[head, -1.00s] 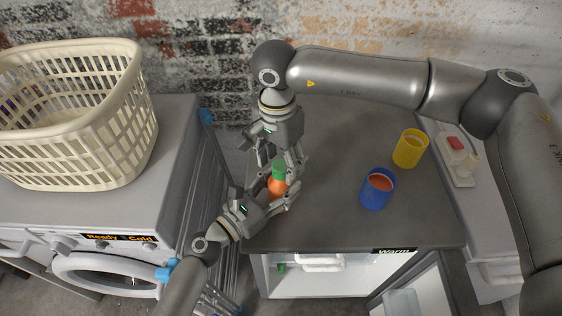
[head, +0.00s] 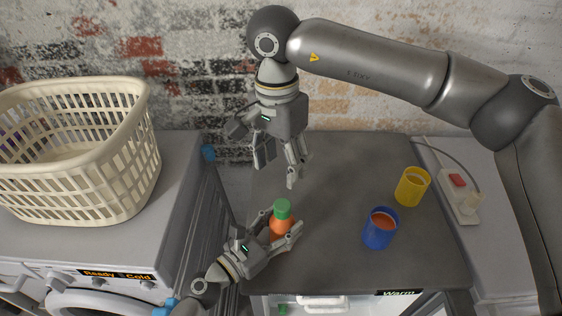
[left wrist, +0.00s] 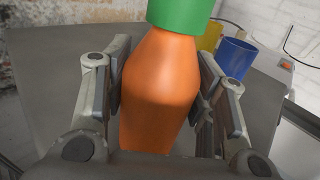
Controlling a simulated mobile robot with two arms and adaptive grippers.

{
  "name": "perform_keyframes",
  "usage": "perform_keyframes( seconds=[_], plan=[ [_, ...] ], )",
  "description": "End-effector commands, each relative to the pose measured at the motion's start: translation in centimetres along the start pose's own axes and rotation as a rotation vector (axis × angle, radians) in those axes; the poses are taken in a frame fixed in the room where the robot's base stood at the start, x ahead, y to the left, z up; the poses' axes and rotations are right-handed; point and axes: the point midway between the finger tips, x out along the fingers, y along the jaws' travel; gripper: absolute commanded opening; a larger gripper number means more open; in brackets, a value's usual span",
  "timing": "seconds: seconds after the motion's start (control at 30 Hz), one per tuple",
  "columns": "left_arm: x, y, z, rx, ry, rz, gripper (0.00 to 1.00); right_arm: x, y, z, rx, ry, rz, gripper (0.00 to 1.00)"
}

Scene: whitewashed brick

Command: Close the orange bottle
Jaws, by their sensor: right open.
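The orange bottle (head: 280,229) stands upright on the dark grey top of the small fridge, and its green cap (head: 282,208) sits on its neck. In the left wrist view the bottle (left wrist: 160,95) fills the space between the fingers, with the cap (left wrist: 180,14) cut off by the upper edge. My left gripper (head: 281,232) is shut on the bottle's body, with a finger on each side. My right gripper (head: 277,172) is open and empty, pointing down above and behind the cap, apart from it.
A blue cup (head: 380,231) with orange-brown contents and a yellow cup (head: 412,186) stand to the right. A power strip (head: 459,197) lies on the right counter. A cream laundry basket (head: 75,150) stands on the washing machine at left. The fridge top's middle is clear.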

Motion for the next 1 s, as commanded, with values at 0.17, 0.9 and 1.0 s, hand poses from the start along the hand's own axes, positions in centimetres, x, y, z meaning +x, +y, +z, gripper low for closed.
perform_keyframes(
  seconds=[0.17,0.9,1.0],
  plan=[
    [0.0,0.0,0.0,0.000,0.000,0.000,0.75,0.0,0.0,0.0,0.000,0.000,0.000,0.56],
    [-6.8,0.0,-0.1,-0.001,0.004,0.001,0.75,0.0,0.0,0.0,0.000,0.000,0.000,0.56],
    [-8.7,0.0,-0.1,-0.002,0.003,0.001,0.75,0.0,0.0,0.0,0.000,0.000,0.000,0.56]
  ],
)
